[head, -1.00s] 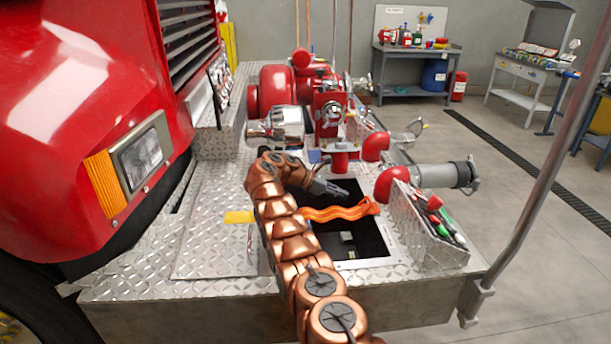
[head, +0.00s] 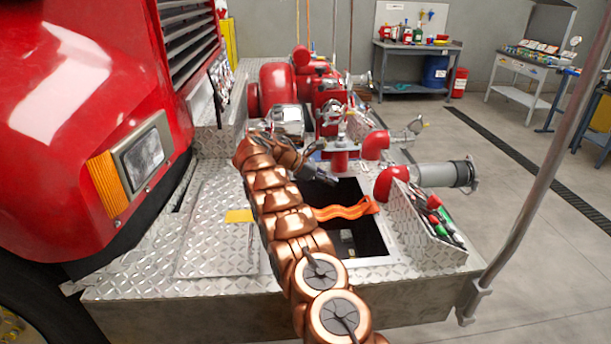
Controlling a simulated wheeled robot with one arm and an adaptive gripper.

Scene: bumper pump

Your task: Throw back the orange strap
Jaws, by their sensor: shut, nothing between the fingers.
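The orange strap (head: 346,211) lies wavy across the dark square opening (head: 346,190) in the bumper deck. Its right end reaches the opening's right edge; its left part passes behind my copper arm. A flat yellow piece (head: 239,216) shows on the deck left of my arm; I cannot tell whether it joins the strap. My gripper (head: 330,183) is at the far side of the opening, beyond the strap and apart from it in the picture. It is shut and empty. Its fingertips are small and dark against the opening.
A diamond-plate tray of tools (head: 436,222) stands right of the opening. Red pipe fittings (head: 340,158) and a pump rise behind it. The red truck body (head: 85,110) is close at left. A grey pole (head: 545,170) stands at right. Bare deck (head: 215,245) lies left of my arm.

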